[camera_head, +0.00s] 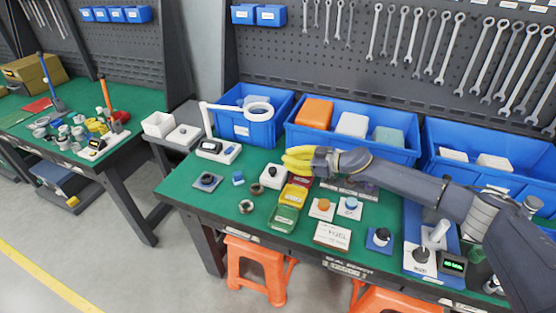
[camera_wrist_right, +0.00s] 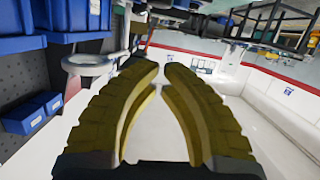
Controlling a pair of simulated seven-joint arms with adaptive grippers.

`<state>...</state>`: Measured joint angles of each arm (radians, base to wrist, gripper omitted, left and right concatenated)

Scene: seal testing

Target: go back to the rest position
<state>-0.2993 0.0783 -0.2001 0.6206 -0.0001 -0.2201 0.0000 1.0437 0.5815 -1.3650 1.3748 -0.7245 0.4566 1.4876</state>
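My right gripper (camera_head: 299,158) has yellow fingers and reaches in from the right in the head view. It hangs above the green workbench (camera_head: 205,205), near the yellow and red trays. In the right wrist view my right gripper (camera_wrist_right: 160,75) shows two ridged fingers that lean towards each other. A narrow gap stays between the tips, and I see nothing held there. My left gripper and arm are in neither view.
A white ring lamp (camera_head: 257,108) stands just left of my right gripper. Blue bins (camera_head: 360,150) line the back behind my arm. Yellow (camera_head: 292,195) and green trays (camera_head: 283,218), a labelled box (camera_head: 332,235) and small parts cover the bench. The aisle at left is clear.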

